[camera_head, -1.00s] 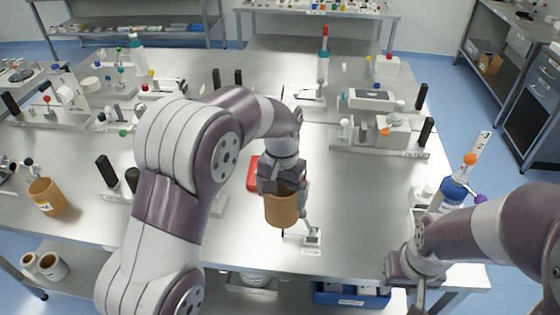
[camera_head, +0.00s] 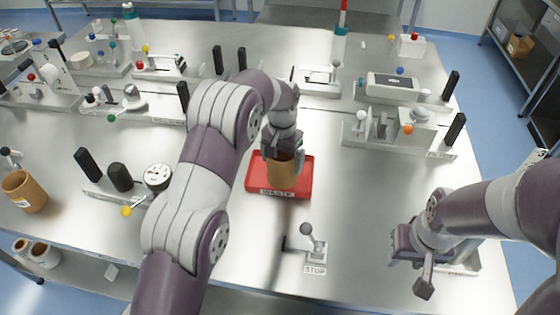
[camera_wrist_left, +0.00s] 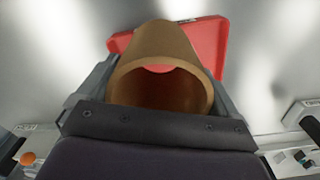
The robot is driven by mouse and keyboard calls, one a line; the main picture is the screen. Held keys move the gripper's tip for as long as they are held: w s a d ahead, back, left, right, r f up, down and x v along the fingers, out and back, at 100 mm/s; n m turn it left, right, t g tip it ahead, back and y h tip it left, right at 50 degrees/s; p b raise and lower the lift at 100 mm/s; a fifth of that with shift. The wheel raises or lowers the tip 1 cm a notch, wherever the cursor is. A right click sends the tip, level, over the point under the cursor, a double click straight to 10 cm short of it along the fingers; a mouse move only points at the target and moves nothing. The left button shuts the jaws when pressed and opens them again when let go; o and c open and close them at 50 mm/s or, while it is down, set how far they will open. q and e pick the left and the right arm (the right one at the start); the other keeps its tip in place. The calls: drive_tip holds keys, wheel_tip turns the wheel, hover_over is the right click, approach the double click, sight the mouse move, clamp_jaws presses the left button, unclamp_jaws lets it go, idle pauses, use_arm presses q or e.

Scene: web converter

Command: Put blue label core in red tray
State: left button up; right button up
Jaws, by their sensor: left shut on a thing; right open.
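A brown cardboard core (camera_head: 282,175) is held in my left gripper (camera_head: 284,156), over the red tray (camera_head: 303,190) in the head view. The tray is marked WASTE. In the left wrist view I look into the hollow core (camera_wrist_left: 160,90) between the jaws, and the red tray (camera_wrist_left: 208,42) lies beyond it, partly seen through the bore. I cannot tell whether the core touches the tray. No blue label shows on the held core. My right gripper (camera_head: 415,266) is open at the table's right front.
Another brown core (camera_head: 25,192) stands at the far left. A STOP lever (camera_head: 312,240) sits in front of the tray. A dial gauge (camera_head: 158,176) and dark posts are left of my left arm. Fixtures (camera_head: 400,125) stand at right. Bare table lies right of the tray.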

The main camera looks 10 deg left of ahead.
sight(280, 155)
use_arm(q)
drive_tip(key=shift+w+a+f, duration=0.3)
drive_tip(key=shift+w+f, duration=0.1)
drive_tip(key=shift+w, duration=0.25)
drive_tip(key=shift+w+a+f, duration=0.25)
drive_tip(key=shift+w+f, duration=0.1)
drive_tip(key=shift+w, duration=0.25)
drive_tip(key=f, duration=0.1)
drive_tip(key=f+p, duration=0.2)
drive_tip(key=shift+s+f, duration=0.2)
drive_tip(key=shift+s, duration=0.05)
drive_tip(key=shift+w+f, duration=0.2)
drive_tip(key=shift+f, duration=0.3)
drive_tip(key=o, duration=0.7)
drive_tip(key=shift+s, duration=0.15)
